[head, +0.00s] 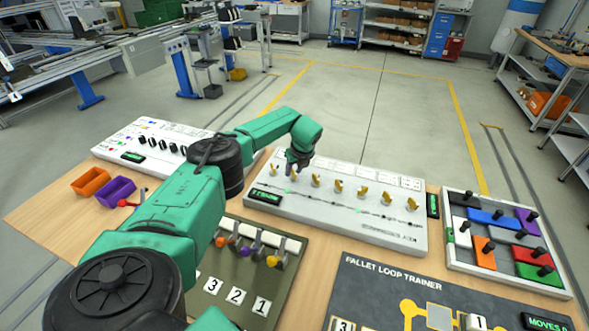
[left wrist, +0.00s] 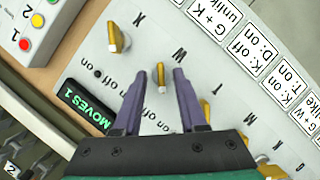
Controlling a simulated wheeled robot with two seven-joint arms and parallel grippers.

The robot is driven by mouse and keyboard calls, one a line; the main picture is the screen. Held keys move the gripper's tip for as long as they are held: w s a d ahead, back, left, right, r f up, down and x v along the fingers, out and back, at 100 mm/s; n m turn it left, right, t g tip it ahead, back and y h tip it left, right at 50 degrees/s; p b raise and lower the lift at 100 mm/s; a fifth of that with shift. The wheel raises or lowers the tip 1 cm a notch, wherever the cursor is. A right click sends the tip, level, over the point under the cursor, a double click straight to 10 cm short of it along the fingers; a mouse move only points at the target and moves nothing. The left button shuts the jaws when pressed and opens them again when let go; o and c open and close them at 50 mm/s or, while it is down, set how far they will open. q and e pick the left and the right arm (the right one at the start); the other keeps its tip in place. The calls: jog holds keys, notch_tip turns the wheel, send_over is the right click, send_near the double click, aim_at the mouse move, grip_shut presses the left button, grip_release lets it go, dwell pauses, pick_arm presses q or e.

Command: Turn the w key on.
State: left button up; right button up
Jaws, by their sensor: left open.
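The key board (head: 340,222) is a pale sloped panel with a row of brass keys and a green-lit display (left wrist: 87,106) reading MOVES 1. In the left wrist view the w key (left wrist: 161,77) stands beside the letter W, with on and off marks below it. My left gripper (left wrist: 159,76) is open, with one finger on each side of the w key; contact cannot be told. In the head view my left gripper (head: 297,166) is over the left part of the row and hides the w key. My right gripper is not in view.
A lever board (head: 240,285), a pallet loop trainer (head: 375,285) and a sliding-block board (head: 505,240) surround the panel. Orange (head: 91,181) and purple (head: 116,188) bins are left.

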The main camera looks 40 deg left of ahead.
pick_arm(q)
grip_shut()
